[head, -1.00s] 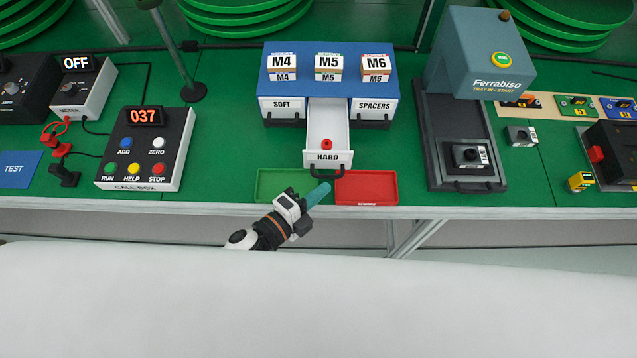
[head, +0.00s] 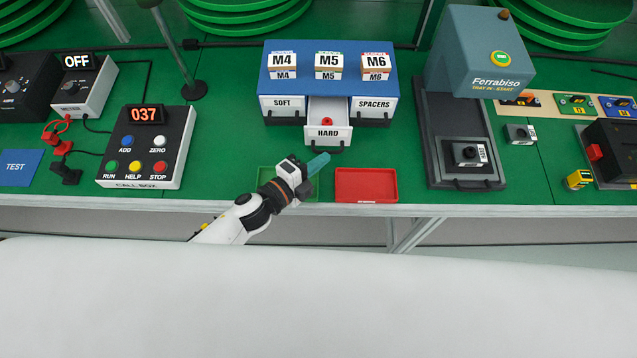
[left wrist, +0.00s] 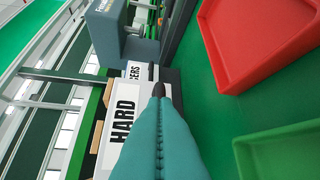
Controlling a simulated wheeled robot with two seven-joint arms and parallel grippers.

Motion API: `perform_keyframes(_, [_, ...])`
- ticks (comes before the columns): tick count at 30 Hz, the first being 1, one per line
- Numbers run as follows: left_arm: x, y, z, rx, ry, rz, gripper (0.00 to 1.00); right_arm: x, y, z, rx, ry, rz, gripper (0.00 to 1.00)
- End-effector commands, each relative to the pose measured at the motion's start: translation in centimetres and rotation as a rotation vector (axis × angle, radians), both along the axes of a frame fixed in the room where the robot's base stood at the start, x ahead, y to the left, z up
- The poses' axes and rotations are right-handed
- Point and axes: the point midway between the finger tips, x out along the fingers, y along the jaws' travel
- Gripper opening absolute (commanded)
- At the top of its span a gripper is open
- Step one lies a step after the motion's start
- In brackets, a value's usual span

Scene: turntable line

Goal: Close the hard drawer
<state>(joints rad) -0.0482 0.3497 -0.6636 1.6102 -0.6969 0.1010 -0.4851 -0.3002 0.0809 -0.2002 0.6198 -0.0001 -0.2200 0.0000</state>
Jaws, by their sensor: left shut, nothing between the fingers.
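The hard drawer (head: 327,134) is the middle drawer of the blue-topped cabinet (head: 283,88). In the left wrist view the shut fingers (left wrist: 158,100) point at the HARD label (left wrist: 122,115) and cover part of the drawer front. Whether they touch it I cannot tell. My right gripper is not in view.
A green tray (head: 264,189) lies partly behind my left arm, and a red tray (head: 366,185) lies to its right, both at the table's front edge. A call box (head: 147,150) stands at left and the Ferrabiso machine (head: 480,60) at right.

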Motion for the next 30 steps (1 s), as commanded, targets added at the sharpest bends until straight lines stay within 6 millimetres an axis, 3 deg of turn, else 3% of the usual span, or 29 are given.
perform_keyframes(6, [4.8, 0.2, 0.0, 0.003, -0.004, 0.000, 0.00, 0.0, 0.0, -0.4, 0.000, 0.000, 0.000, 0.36])
perform_keyframes(12, [7.7, 0.3, -0.1, 0.001, -0.002, 0.001, 0.00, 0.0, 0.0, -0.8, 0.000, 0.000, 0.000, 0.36])
perform_keyframes(19, [9.1, 0.4, -0.1, 0.000, 0.000, 0.002, 0.00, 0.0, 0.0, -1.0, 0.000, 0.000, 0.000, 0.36])
perform_keyframes(30, [9.5, 0.5, 0.2, 0.000, -0.004, 0.006, 0.00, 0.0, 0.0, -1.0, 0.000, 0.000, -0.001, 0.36])
